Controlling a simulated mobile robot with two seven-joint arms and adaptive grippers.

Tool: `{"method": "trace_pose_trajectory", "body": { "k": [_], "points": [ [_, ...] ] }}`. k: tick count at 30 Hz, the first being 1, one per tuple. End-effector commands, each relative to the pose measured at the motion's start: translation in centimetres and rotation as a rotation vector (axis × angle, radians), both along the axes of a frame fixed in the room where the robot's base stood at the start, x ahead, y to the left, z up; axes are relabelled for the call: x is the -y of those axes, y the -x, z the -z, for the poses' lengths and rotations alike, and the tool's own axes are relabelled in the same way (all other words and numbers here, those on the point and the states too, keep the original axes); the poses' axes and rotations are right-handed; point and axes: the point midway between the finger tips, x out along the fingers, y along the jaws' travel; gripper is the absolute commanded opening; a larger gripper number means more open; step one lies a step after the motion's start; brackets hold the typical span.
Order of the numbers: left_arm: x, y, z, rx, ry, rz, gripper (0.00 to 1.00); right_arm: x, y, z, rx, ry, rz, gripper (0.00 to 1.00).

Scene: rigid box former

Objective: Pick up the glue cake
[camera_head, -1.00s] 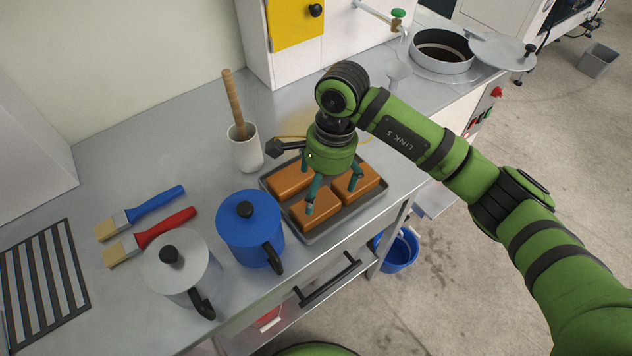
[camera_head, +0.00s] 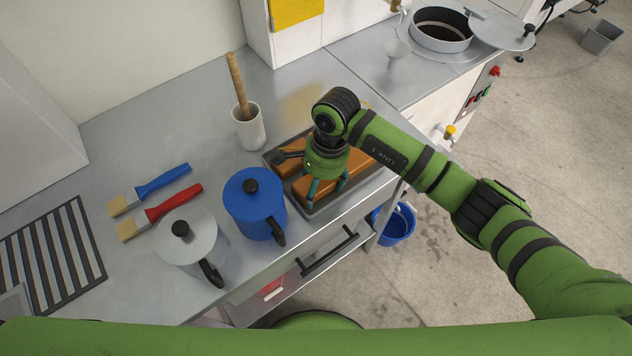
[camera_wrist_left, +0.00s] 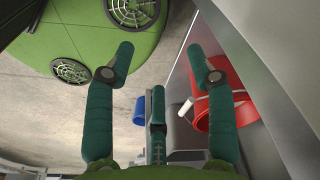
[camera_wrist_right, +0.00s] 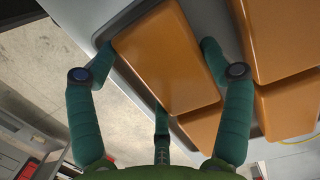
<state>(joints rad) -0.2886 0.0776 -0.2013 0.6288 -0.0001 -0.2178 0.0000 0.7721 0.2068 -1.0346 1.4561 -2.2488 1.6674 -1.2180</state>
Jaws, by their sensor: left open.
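Several orange-brown glue cakes lie on a grey metal tray (camera_head: 316,213) on the worktop. My right gripper (camera_head: 325,194) points down over the front glue cake (camera_head: 350,182). In the right wrist view, this glue cake (camera_wrist_right: 165,55) sits between the fingers of my right gripper (camera_wrist_right: 158,50), with the fingertips at or against its sides. Whether they grip it is unclear. Other cakes (camera_wrist_right: 268,40) lie beside it. My left gripper (camera_wrist_left: 160,48) shows open and empty in its wrist view, away from the tray.
A blue pot (camera_head: 255,207) stands close left of the tray, beside a grey pot (camera_head: 192,245). A white mortar (camera_head: 249,128) with pestle stands behind. Two brushes (camera_head: 160,210) and a black grate (camera_head: 50,250) lie left. A blue bucket (camera_head: 394,226) stands below the edge.

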Motion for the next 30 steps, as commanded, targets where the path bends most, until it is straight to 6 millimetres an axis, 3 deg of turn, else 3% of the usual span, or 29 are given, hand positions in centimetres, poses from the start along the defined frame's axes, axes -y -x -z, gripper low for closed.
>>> {"method": "trace_pose_trajectory", "body": {
  "k": [7, 14, 23, 30],
  "points": [
    [-0.1, 1.5, 0.1, -0.024, -0.002, 0.000, 0.55, 0.0, 0.1, 0.1, -0.002, 0.001, 0.000, 0.36],
    [-0.2, 1.7, 0.3, -0.029, -0.003, 0.000, 0.55, 0.0, 0.0, -0.1, -0.001, 0.000, -0.001, 0.36],
    [-0.4, 1.7, 2.5, -0.027, -0.006, 0.000, 0.55, 0.0, -0.2, -3.7, 0.008, -0.001, -0.003, 0.36],
    [-0.4, 1.5, 5.5, -0.025, -0.007, -0.001, 0.55, 2.3, -5.0, -6.7, 0.007, 0.002, 0.007, 0.36]
  ]
}}
